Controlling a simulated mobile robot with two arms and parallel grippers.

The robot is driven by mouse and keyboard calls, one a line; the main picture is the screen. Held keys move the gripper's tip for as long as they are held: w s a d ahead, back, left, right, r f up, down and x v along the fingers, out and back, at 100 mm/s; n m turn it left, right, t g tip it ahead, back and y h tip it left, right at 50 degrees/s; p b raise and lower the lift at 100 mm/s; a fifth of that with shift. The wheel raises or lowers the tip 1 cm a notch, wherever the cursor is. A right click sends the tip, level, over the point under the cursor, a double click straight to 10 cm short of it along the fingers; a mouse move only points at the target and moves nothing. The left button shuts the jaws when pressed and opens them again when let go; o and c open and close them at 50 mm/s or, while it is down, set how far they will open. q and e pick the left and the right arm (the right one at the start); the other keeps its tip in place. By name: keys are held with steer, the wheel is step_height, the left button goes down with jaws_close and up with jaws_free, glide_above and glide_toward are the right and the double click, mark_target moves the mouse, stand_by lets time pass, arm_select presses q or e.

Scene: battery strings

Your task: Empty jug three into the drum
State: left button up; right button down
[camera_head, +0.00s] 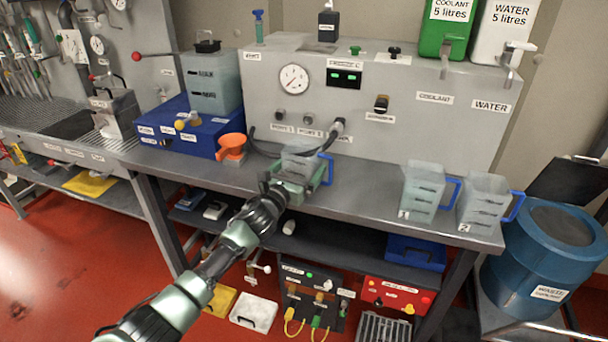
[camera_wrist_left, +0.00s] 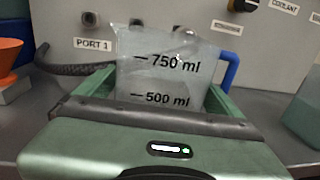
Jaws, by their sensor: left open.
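A clear jug with 750 ml and 500 ml marks (camera_wrist_left: 165,62) and a blue handle stands on the grey bench in front of the hose; it also shows in the head view (camera_head: 300,158). Its number is not visible. My left gripper (camera_head: 296,182) is open, with its green fingers on either side of this jug in the wrist view (camera_wrist_left: 150,108). I cannot tell whether they touch it. Jug one (camera_head: 422,195) and jug two (camera_head: 483,205) stand upright at the bench's right end. My right gripper is out of view.
The grey panel (camera_head: 400,130) with a gauge and ports rises behind the jug, and a black hose (camera_head: 275,148) hangs close by it. An orange funnel (camera_head: 231,145) is to the left. The bench (camera_head: 360,185) is clear between this jug and jug one.

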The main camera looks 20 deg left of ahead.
mark_target(309, 145)
arm_select(q)
steer(key=shift+c, duration=0.3)
steer(key=c, duration=1.5)
steer(key=shift+r, duration=0.15)
steer(key=shift+c, duration=0.9)
steer(key=shift+r+p, duration=1.85)
steer(key=shift+r, duration=0.15)
